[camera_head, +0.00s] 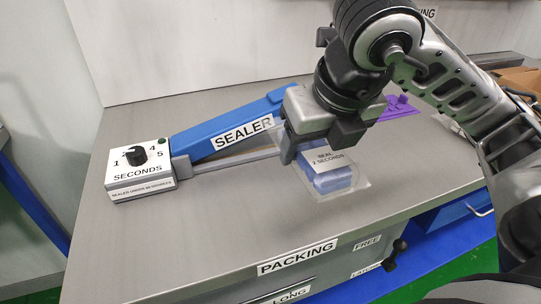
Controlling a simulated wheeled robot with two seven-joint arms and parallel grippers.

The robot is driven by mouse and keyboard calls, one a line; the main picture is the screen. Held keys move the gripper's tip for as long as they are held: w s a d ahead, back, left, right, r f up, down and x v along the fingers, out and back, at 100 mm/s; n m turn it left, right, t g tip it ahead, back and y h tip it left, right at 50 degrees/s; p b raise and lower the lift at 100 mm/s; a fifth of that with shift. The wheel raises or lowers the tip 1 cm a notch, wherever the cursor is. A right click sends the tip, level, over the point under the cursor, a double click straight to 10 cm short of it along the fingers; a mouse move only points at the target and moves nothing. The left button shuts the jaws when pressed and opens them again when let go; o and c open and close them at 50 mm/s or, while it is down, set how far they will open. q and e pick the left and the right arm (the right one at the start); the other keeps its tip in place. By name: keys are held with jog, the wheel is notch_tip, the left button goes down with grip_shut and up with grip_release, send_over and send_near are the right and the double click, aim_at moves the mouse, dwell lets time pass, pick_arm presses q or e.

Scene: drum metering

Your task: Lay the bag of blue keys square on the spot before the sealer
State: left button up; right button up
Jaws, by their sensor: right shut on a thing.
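The bag of blue keys (333,182) is a clear bag with pale blue contents and a label reading "SEAL 2 SECONDS". It is in front of the sealer, low at the counter top; I cannot tell whether it touches it. My right gripper (315,143) is above the bag's far end and shut on it; the fingers hide that end. The sealer (211,137) has a long blue arm and a grey bar running to a dial box (140,168) at left. No marked spot shows around the bag. My left gripper is not in view.
The grey packing counter (235,225) is clear in front of the sealer and to the left of the bag. A purple object (400,108) lies behind the bag at right. A cardboard box (518,78) is at the far right. Drawers are below the front edge.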

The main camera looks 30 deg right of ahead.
jog(key=shift+w+p, duration=0.15)
jog(key=shift+p, duration=0.25)
jog(key=shift+w+a+p, duration=0.1)
jog(key=shift+w+p, duration=0.65)
jog(key=shift+p, duration=0.25)
jog(key=w+f, duration=0.7)
jog(key=shift+w+a+f, duration=0.25)
jog(key=shift+f, duration=0.05)
jog(key=f, duration=0.3)
jog(key=shift+w+f+p, duration=0.1)
jog(key=shift+w+p, duration=0.15)
jog(key=shift+p, duration=0.05)
jog(key=shift+f, duration=0.25)
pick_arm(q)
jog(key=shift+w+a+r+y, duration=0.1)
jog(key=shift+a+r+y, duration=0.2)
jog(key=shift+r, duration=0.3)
pick_arm(e)
jog(key=o, duration=0.7)
jog(key=shift+f, duration=0.15)
jog(key=o, duration=0.4)
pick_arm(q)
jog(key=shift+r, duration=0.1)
